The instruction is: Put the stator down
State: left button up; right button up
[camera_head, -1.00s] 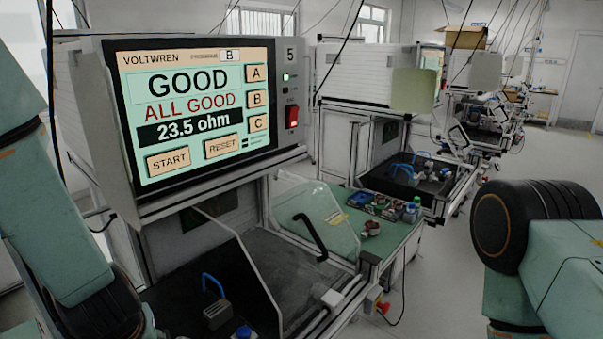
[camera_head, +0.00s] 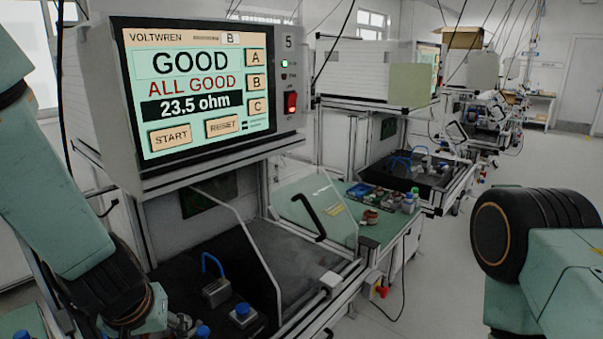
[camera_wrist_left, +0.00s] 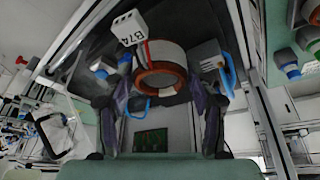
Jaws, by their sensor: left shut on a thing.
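The stator (camera_wrist_left: 160,72), a ring with orange-brown windings and a pale band, shows in the left wrist view with a white tag marked B7A beside it. My left gripper (camera_wrist_left: 165,95) is shut on it, with one dark finger on each side. In the head view my left arm comes down at the left edge; its fingers and the held stator are out of sight there. My right arm shows at the right edge, but its gripper is outside the picture.
The tester screen (camera_head: 195,88) reads GOOD, ALL GOOD, 23.5 ohm. Below it, the dark test bay holds a block with a blue handle (camera_head: 216,290) and a blue-topped block (camera_head: 242,313). A clear guard (camera_head: 318,212) stands tilted beside a green side shelf (camera_head: 375,232) carrying small parts.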

pick_arm(q)
jog(key=d+f+m+h+b, duration=0.2)
jog(key=d+m+b, duration=0.3)
jog(key=b, duration=0.8)
jog(key=shift+s+d+f+m, duration=0.3)
jog(key=shift+f+m, duration=0.3)
jog(key=shift+f, duration=0.1)
pick_arm(e)
notch_tip(320, 180, down, 14)
jog(key=shift+w, duration=0.15)
pick_arm(q)
jog(key=shift+a, duration=0.15)
pick_arm(e)
jog(key=shift+a+r, duration=0.1)
jog(key=shift+c, duration=1)
pick_arm(q)
jog(key=shift+s, duration=0.1)
